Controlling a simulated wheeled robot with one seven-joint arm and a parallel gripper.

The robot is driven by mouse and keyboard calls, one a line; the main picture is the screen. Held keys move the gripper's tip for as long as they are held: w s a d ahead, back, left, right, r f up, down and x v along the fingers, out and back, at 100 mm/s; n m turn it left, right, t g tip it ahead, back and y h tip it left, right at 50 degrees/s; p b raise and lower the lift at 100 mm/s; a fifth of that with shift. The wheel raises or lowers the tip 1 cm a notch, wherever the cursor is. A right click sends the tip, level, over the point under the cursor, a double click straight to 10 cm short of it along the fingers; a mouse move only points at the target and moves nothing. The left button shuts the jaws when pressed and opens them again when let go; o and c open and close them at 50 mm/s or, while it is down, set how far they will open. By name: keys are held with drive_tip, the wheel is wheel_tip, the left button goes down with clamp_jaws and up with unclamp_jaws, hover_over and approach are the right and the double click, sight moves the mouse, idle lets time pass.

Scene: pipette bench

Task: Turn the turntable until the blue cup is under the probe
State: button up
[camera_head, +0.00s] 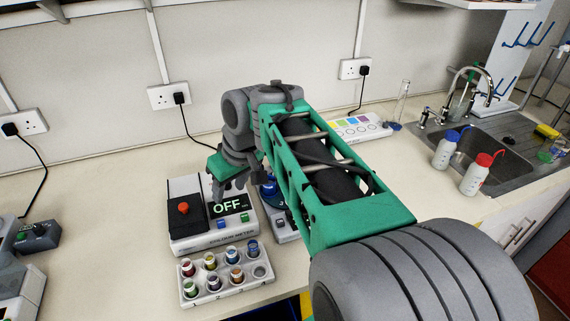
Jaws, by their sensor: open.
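My gripper (228,188) is open and hangs over the right part of the colour meter (188,236), near its display, which reads OFF. My arm covers much of the bench to its right. A small blue rounded thing (268,188) shows just right of my gripper, partly hidden. A grey device (284,228) with a dark blue round part stands there too, mostly behind my arm. I cannot make out a turntable or a probe for certain. A white rack (222,291) in front of the meter holds several small coloured vials, including a blue one (252,248).
A white strip with coloured patches (350,127) and a glass cylinder (402,103) stand behind my arm. Two wash bottles, blue-capped (446,150) and red-capped (476,175), stand beside the sink (500,145). Bare bench (110,190) lies left of the meter.

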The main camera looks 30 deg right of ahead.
drive_tip(key=w+d+f+n+b, duration=0.1)
drive_tip(key=w+d+n, duration=0.1)
drive_tip(key=d, duration=1)
drive_tip(key=w+d+f+n+b, duration=0.1)
drive_tip(key=w+d+n, duration=0.15)
drive_tip(key=d, duration=0.95)
drive_tip(key=shift+m+y, duration=0.25)
drive_tip(key=shift+y, duration=0.25)
drive_tip(key=b+x, duration=0.1)
drive_tip(key=x, duration=0.2)
drive_tip(key=b+x, duration=0.1)
drive_tip(key=x, duration=0.3)
drive_tip(key=shift+w+a+r+b, duration=0.1)
drive_tip(key=shift+a+b, duration=0.15)
drive_tip(key=shift+b, duration=0.1)
drive_tip(key=shift+w+f, duration=0.15)
drive_tip(key=shift+f, duration=0.15)
clamp_jaws()
